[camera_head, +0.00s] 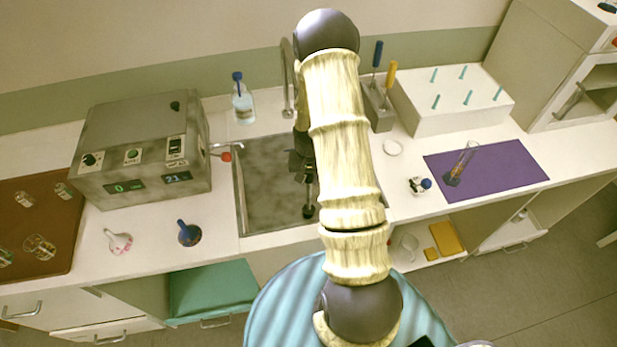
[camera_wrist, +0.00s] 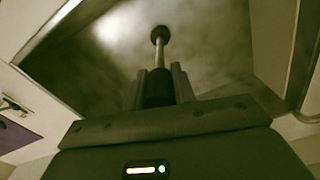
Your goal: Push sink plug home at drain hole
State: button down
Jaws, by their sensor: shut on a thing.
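The sink (camera_head: 262,185) is a grey, mottled basin with a pale metal rim, and its floor fills much of the wrist view (camera_wrist: 95,70). My gripper (camera_head: 303,172) points down inside the basin, partly behind my arm. In the wrist view my gripper (camera_wrist: 158,84) is shut on the dark grip of the sink plug (camera_wrist: 160,35). A thin pale rod runs from the grip to a small dark round end. In the head view the plug's dark end (camera_head: 309,211) shows low in the basin. No separate drain hole can be made out. Whether the plug touches the floor is unclear.
A tap (camera_head: 287,85) stands behind the sink, with a bottle (camera_head: 243,103) to its left. A grey control box (camera_head: 140,150) sits left of the basin, its red-tipped spout (camera_head: 225,156) near the rim. A purple mat (camera_head: 510,170) lies on the right.

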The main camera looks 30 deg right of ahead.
aim_at(309, 194)
jog(key=shift+w+a, duration=0.1)
jog(key=shift+a, duration=0.1)
jog(key=shift+w+a, duration=0.1)
jog(key=shift+a, duration=0.05)
jog(key=shift+s+d, duration=0.2)
dwell(0.4)
jog(key=shift+f+b, duration=1)
jog(key=shift+f, duration=0.3)
jog(key=c, duration=1.1)
grip_release()
jog(key=shift+o, duration=0.2)
jog(key=shift+r, duration=0.1)
